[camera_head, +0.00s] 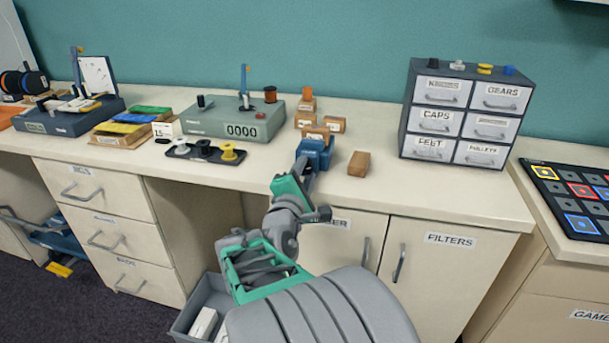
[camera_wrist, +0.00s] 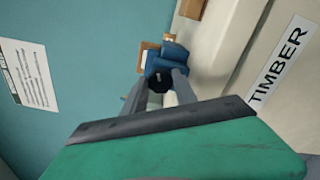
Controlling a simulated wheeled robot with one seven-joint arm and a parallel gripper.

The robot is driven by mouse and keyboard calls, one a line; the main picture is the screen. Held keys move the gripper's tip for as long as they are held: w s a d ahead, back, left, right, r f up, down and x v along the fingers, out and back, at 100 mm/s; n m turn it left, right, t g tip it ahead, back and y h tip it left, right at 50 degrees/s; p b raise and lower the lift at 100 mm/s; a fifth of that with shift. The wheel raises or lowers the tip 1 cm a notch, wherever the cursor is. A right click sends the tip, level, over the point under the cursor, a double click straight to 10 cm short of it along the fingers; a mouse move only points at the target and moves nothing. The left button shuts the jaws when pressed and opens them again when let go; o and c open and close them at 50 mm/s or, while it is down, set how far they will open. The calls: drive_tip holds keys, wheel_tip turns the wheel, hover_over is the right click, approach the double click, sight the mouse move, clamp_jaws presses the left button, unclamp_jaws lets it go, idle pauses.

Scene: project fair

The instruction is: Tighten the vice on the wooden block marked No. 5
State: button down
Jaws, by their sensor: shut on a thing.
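The blue vice (camera_head: 318,148) stands near the front edge of the worktop, and also shows in the wrist view (camera_wrist: 172,54). My gripper (camera_head: 307,172) reaches it from the front. In the wrist view, the two fingers of my gripper (camera_wrist: 160,86) are closed on a dark round knob (camera_wrist: 159,80) at the vice's near end, which I take for its handle. Tan wood (camera_wrist: 149,47) shows at the vice's far side; I cannot tell whether it is clamped or behind. No "No. 5" marking is readable. My gripper hides part of the vice in the head view.
A loose wooden block (camera_head: 358,164) lies right of the vice. Several small blocks (camera_head: 316,131) stand behind it. A grey-green counter box (camera_head: 235,122) and a dark spool tray (camera_head: 203,155) are left. A drawer cabinet (camera_head: 405,112) stands right. Worktop between block and cabinet is clear.

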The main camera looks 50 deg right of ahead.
drive_tip(key=m+b, duration=0.1)
drive_tip(key=m, duration=0.1)
drive_tip(key=m+b, duration=0.2)
drive_tip(key=m, duration=0.1)
drive_tip(key=shift+f+m, duration=0.3)
drive_tip(key=m+b, duration=0.5)
drive_tip(key=shift+f+b, duration=0.15)
drive_tip(key=shift+b, duration=0.15)
drive_tip(key=m+b, duration=0.5)
drive_tip(key=b, duration=0.1)
drive_tip(key=shift+f+m+b, duration=0.15)
drive_tip(key=shift+m+b, duration=0.2)
drive_tip(key=shift+m, duration=0.05)
drive_tip(key=m+b, duration=0.5)
drive_tip(key=b, duration=0.1)
drive_tip(key=shift+w+a, duration=0.1)
drive_tip(key=shift+w, duration=0.05)
drive_tip(key=m+b, duration=0.3)
drive_tip(key=m, duration=0.1)
drive_tip(key=shift+r, duration=0.2)
drive_tip(key=m, duration=0.4)
drive_tip(key=shift+w+r+m, duration=0.1)
drive_tip(key=shift+r+m, duration=0.05)
drive_tip(key=shift+m, duration=0.15)
drive_tip(key=m, duration=0.4)
drive_tip(key=shift+w+a+r+m, duration=0.1)
drive_tip(key=shift+r+m, duration=0.05)
drive_tip(key=shift+m, duration=2.35)
